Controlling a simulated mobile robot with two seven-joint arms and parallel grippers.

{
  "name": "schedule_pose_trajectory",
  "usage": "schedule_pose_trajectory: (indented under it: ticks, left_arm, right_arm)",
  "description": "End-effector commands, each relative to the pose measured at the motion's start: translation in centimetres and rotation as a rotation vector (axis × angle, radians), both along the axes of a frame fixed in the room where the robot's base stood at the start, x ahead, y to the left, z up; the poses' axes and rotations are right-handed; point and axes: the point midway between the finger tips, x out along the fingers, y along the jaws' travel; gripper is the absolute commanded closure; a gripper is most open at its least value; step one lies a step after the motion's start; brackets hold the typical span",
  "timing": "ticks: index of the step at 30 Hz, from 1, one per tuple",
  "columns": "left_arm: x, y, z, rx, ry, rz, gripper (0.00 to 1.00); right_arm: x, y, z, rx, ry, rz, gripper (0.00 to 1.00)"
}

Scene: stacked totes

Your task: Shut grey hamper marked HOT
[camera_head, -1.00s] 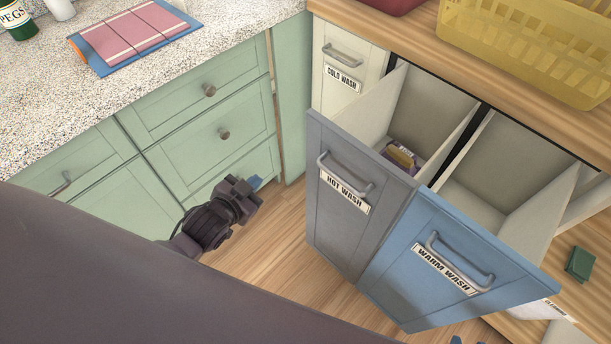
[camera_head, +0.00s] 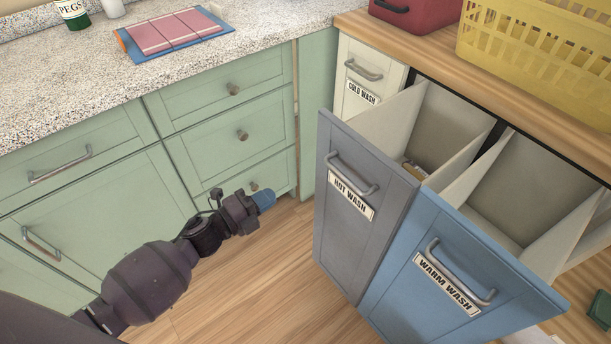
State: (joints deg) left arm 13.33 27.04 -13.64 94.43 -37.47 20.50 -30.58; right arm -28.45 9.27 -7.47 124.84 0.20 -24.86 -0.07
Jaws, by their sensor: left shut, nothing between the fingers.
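The grey hamper (camera_head: 345,232) labelled HOT WASH (camera_head: 347,197) is tilted open from the wooden-topped unit. Its bar handle (camera_head: 351,174) is on the upper front. A small yellowish and purple item (camera_head: 415,170) lies inside it, partly hidden by the front panel. My left gripper (camera_head: 266,200), with blue fingertips, is shut and empty. It is in front of the green drawers, to the left of the grey hamper and apart from it. My right gripper is not in view.
The blue WARM WASH hamper (camera_head: 420,287) stands open beside the grey one. The cream COLD WASH hamper (camera_head: 354,100) is shut. A yellow basket (camera_head: 530,62) and a red box (camera_head: 418,14) sit on the wooden top. Wooden floor (camera_head: 262,275) is clear between drawers and hampers.

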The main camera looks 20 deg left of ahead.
Motion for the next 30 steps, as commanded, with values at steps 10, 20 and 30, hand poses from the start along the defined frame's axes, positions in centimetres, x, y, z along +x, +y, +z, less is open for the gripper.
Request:
schedule_pose_trajectory:
  ticks: [10,20,30]
  left_arm:
    - [2.7,-2.1,-0.2,0.008,-0.007,0.0,1.0]
    - [7.3,-5.4,-0.3,0.007,-0.005,0.0,1.0]
    - [10.7,-7.8,-0.2,0.007,-0.004,0.002,1.0]
  right_arm:
    - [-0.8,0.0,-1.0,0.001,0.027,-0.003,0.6]
    - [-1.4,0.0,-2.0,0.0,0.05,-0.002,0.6]
    - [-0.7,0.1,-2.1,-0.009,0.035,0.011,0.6]
